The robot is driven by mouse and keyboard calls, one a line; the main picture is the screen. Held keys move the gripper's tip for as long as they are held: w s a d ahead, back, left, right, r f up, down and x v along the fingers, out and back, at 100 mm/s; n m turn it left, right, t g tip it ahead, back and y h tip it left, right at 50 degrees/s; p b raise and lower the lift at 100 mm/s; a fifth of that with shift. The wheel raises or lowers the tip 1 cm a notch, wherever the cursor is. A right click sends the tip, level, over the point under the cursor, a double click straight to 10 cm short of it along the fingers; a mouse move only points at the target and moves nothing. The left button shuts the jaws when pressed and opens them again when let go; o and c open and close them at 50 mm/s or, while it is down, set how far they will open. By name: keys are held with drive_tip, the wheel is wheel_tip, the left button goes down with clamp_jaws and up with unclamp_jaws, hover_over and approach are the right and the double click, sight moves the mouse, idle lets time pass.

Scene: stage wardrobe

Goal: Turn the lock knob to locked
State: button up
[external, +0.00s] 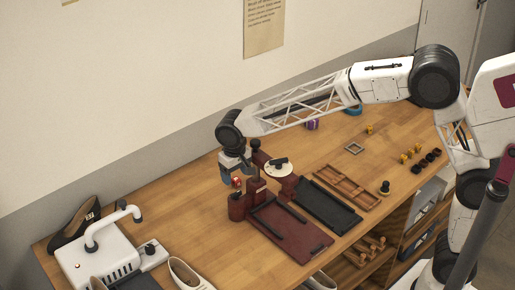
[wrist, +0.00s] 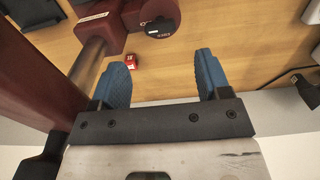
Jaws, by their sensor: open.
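The lock knob is most likely the round black knob (wrist: 160,22) with a white mark, at the top edge of the wrist view. It sits on a dark red part (wrist: 122,14) of the press; the lettering beside it is too small to read. My gripper (wrist: 166,62) is open and empty, its two blue fingers spread below the knob in that picture and apart from it. In the external view my gripper (external: 237,172) hangs by the posts of the dark red press (external: 305,231). I cannot make out the knob there.
A small red block (wrist: 131,60) shows on the wooden table. A black tray (external: 325,207) and a brown divided tray (external: 347,187) lie right of the press.

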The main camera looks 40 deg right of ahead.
sight(236, 192)
drive_tip(key=shift+f, duration=0.1)
drive_tip(key=shift+f, duration=3.8)
drive_tip(key=c, duration=0.9)
